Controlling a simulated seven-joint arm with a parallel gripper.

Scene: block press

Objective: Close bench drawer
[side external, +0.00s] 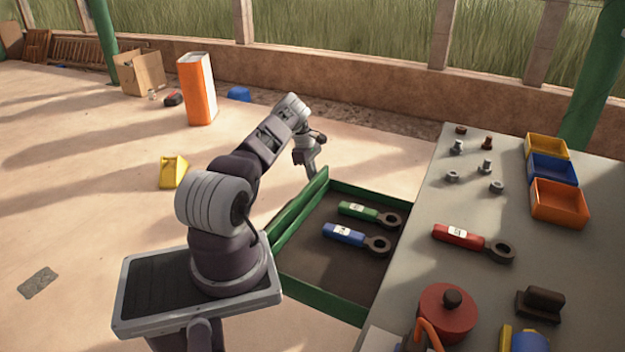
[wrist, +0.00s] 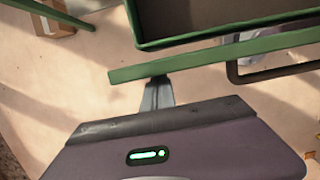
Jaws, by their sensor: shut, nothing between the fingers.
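The bench drawer (side external: 325,292) is green-rimmed with a dark floor. It stands pulled out from the grey workbench (side external: 418,218). Its green front panel (side external: 297,212) faces my arm and also shows in the wrist view (wrist: 200,60). A dark bar handle (wrist: 275,76) is on the outside of that panel, to the right in the wrist view. My gripper (side external: 311,172) is shut and empty, at the outer side of the front panel near its far end. In the wrist view its fingertips (wrist: 157,82) are right at the panel; I cannot tell whether they touch.
A green-handled wrench (side external: 358,210) and a blue-handled wrench (side external: 345,234) lie in the drawer. A red-handled wrench (side external: 460,238), bolts, small bins (side external: 560,204) and a red pot (side external: 446,315) are on the bench. Floor outside the drawer is mostly clear.

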